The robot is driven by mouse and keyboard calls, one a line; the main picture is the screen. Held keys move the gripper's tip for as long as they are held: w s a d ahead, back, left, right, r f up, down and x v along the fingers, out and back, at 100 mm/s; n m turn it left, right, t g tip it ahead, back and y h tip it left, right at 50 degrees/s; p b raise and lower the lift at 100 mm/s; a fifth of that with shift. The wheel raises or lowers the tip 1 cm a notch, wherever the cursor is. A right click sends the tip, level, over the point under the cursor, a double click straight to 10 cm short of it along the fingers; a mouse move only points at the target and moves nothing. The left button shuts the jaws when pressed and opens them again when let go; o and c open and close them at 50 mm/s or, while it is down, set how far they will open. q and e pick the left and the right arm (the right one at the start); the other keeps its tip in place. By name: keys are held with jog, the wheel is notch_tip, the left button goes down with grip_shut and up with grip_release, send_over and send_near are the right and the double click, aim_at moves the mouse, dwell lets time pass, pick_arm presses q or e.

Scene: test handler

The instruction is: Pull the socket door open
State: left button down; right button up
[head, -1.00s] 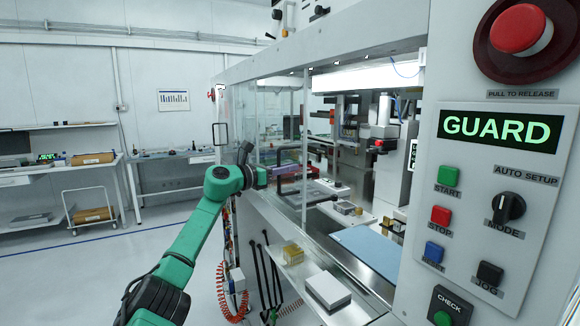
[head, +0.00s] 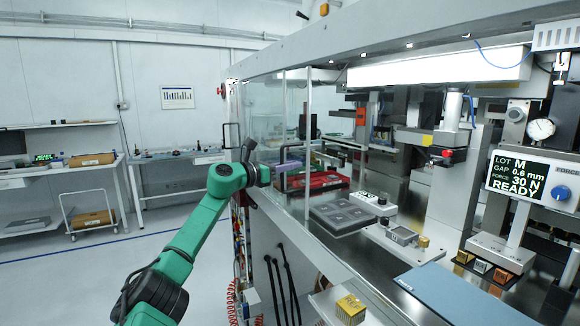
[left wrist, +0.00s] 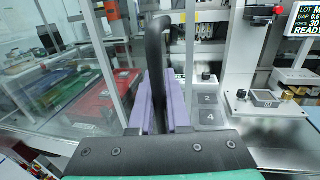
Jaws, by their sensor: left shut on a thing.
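My left gripper (head: 290,167), with purple fingers, is at the clear guard panels on the machine's front. In the left wrist view its purple fingers (left wrist: 160,108) are shut on a black bar handle (left wrist: 157,45), which rises between them and bends over at the top. The clear door panel (left wrist: 108,50) stands beside the handle on the left. In the head view the clear panels (head: 262,125) cover the left part of the opening, and the right part is uncovered. Whether the held handle's panel is moving cannot be told. My right gripper is not in view.
Inside the machine are a grey tray (head: 341,215), a red tray (head: 325,181) and a press column (head: 450,190). A display (head: 530,178) reads READY. A blue mat (head: 465,297) lies at the front right. Another loop handle (head: 231,136) stands at left.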

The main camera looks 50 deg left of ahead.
pick_arm(q)
jog(key=shift+f, duration=0.1)
jog(key=c, duration=1.2)
grip_release()
jog(key=shift+o, duration=0.2)
jog(key=s+a+b, duration=0.1)
jog(key=s+b, duration=1.3)
jog(key=b, duration=0.1)
jog(key=shift+s+a+b, duration=0.15)
jog(key=shift+s+b, duration=0.1)
jog(key=shift+b, duration=0.1)
